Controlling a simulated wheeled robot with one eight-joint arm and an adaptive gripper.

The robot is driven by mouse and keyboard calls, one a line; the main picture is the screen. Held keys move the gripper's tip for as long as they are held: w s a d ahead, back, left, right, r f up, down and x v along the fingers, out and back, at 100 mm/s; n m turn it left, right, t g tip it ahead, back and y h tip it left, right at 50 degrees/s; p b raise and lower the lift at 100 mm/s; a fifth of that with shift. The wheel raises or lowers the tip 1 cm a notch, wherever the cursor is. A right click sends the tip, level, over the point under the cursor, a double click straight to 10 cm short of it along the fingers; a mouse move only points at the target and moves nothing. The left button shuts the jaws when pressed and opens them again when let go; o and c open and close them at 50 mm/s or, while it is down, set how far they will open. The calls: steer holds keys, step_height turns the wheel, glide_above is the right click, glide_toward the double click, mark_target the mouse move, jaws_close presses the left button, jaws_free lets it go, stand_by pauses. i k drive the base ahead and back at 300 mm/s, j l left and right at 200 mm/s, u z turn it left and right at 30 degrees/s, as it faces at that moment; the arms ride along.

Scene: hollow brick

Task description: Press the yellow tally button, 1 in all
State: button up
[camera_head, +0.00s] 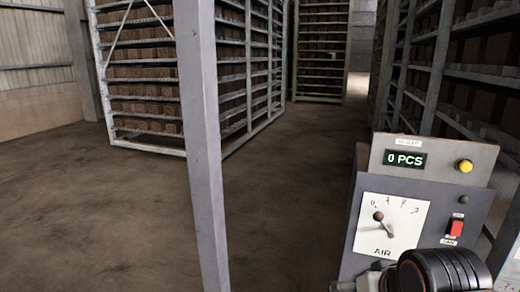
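The yellow tally button (465,166) is a small round knob on the right of a grey counter box (435,174) at the lower right. Left of it, a dark display (405,159) reads "0 PCS" in green. Nothing covers the button. A black, rounded, ribbed part with an orange ring, which looks like part of my arm, stands at the bottom right and hides the panel's lower edge. No gripper fingers can be made out.
Below the counter, a dark panel (351,240) carries a white AIR dial (404,238) and a red switch (455,228). A grey post (201,130) stands left of centre. Brick-filled racks (145,85) stand behind and at right. The floor (90,210) at left is clear.

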mark_target(465, 167)
steer(key=k+l, duration=0.2)
steer(key=k, duration=0.25)
steer(key=k+l, duration=0.2)
steer(key=k, duration=0.25)
